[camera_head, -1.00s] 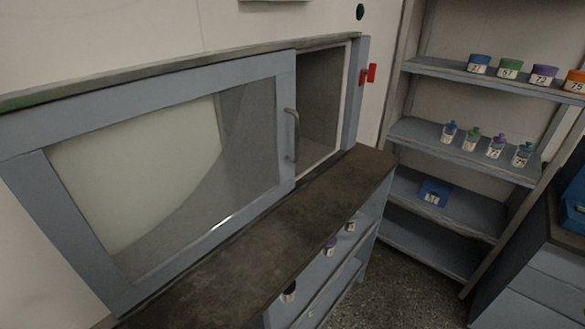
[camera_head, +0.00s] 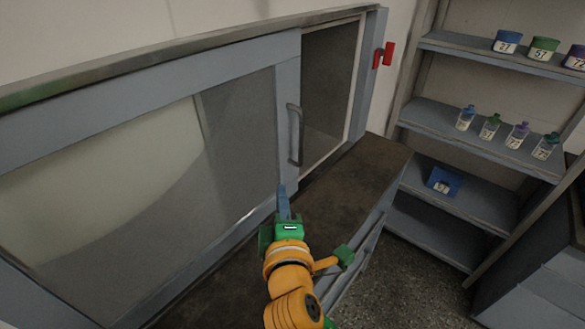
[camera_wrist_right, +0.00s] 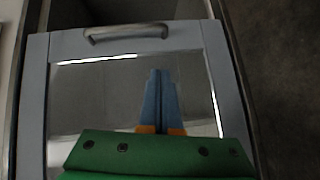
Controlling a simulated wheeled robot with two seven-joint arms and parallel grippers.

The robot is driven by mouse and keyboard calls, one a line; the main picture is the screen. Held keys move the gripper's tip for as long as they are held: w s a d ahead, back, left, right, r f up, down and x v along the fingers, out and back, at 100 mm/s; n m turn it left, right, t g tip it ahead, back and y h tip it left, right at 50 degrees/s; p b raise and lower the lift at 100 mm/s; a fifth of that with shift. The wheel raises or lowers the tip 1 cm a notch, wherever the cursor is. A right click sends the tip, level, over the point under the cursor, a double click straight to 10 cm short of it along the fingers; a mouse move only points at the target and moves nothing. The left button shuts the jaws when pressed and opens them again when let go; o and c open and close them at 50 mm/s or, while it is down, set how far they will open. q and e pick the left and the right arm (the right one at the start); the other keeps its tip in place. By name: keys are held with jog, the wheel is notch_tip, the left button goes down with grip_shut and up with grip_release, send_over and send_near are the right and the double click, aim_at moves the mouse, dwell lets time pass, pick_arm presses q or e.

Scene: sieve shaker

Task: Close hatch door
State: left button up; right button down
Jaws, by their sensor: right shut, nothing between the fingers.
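The hatch door (camera_head: 288,90) is a grey-blue framed glass panel that covers the left part of the opening. A dark gap (camera_head: 330,85) stands open to the right of it, before the frame post. Its vertical metal handle (camera_head: 295,135) is near its right edge. The handle also shows in the right wrist view (camera_wrist_right: 126,32), at the top of the door frame. My right gripper (camera_head: 283,190) is shut and empty, in front of the door and just below the handle. Its blue fingers (camera_wrist_right: 158,98) are together in the wrist view. My left gripper is not in view.
A dark worktop (camera_head: 350,180) runs below the hatch. A red latch-like part (camera_head: 383,55) sits on the right post. A shelf unit (camera_head: 480,190) with jars and bottles stands at right. The worktop right of my gripper is clear.

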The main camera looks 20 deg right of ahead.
jog(key=w+d, duration=0.1)
jog(key=w, duration=0.1)
jog(key=w+d+f+p, duration=0.1)
jog(key=w, duration=0.2)
jog(key=w+d+f, duration=0.1)
jog(key=w+d, duration=0.1)
jog(key=w, duration=0.1)
jog(key=shift+p, duration=0.3)
jog(key=shift+s+d, duration=0.2)
jog(key=shift+d, duration=0.3)
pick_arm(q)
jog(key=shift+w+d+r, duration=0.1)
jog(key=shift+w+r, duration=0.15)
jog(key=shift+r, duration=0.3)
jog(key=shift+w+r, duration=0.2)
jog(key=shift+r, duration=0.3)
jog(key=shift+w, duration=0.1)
pick_arm(e)
jog(key=shift+w, duration=0.25)
